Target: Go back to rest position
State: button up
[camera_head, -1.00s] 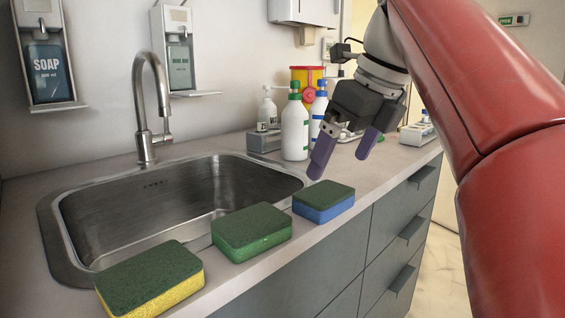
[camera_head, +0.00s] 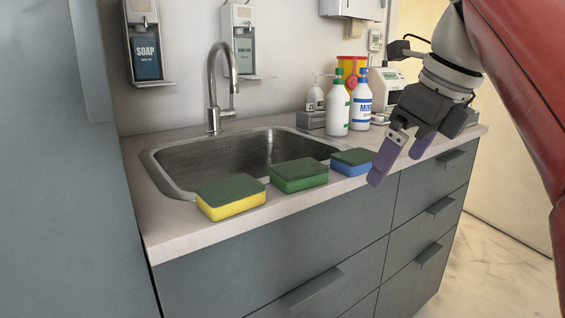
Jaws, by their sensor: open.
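My gripper (camera_head: 398,162) hangs at the right of the view with its purple fingers pointing down, spread apart and empty. It is at the counter's front edge, to the right of the blue sponge (camera_head: 353,167) with a green top. One fingertip appears close to that sponge in the picture; I cannot tell the exact gap. My red arm comes in from the upper right.
A green sponge (camera_head: 299,177) and a yellow sponge (camera_head: 231,202) lie along the front of the sink (camera_head: 178,180). Bottles (camera_head: 337,112) stand behind on the counter (camera_head: 180,231). Drawers (camera_head: 420,222) are below. A tall grey panel (camera_head: 65,180) is at left. Floor shows at right.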

jog(key=s+f+n+h, duration=0.1)
jog(key=s+f+n, duration=0.3)
jog(key=f+n, duration=0.5)
jog(key=s+a+f+n+t, duration=0.1)
jog(key=s+f+n, duration=0.2)
jog(key=f+n, duration=0.6)
jog(key=s+f+n+h, duration=0.1)
jog(key=s+f+n, duration=0.3)
jog(key=f+n, duration=0.5)
notch_tip(320, 180, down, 2)
jog(key=shift+s+a+f+t+h, duration=0.25)
jog(key=shift+s+a+t+h, duration=0.05)
jog(key=shift+s+t, duration=0.1)
